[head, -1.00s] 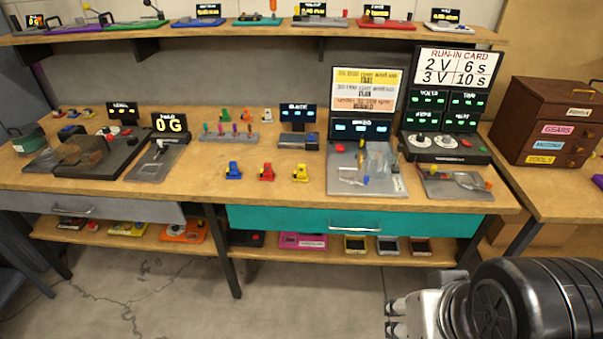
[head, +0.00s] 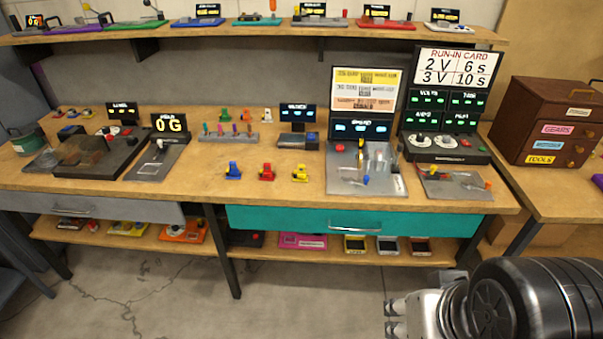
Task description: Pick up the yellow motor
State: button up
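The yellow motor (head: 300,173) stands on the wooden bench top, at the right end of a short row with a red motor (head: 266,172) and a blue motor (head: 233,171). Clear wood lies around it. My gripper (head: 393,318) is at the bottom right, low in front of the bench and well apart from the motor. Its two fingers point left with a gap between them, and nothing shows in the gap. My arm hides part of the floor at the lower right.
A grey plate with fixtures (head: 372,183) stands right of the yellow motor. A small device with a dark display (head: 298,139) stands behind it. The teal drawer (head: 290,219) is shut below the bench edge. Bare floor (head: 320,300) lies in front.

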aim_at(300, 176)
jog(key=i+j, duration=0.35)
jog(key=i, duration=0.15)
jog(key=i+j, duration=0.3)
jog(key=i, duration=0.25)
jog(key=i+j, duration=0.35)
jog(key=i, duration=0.15)
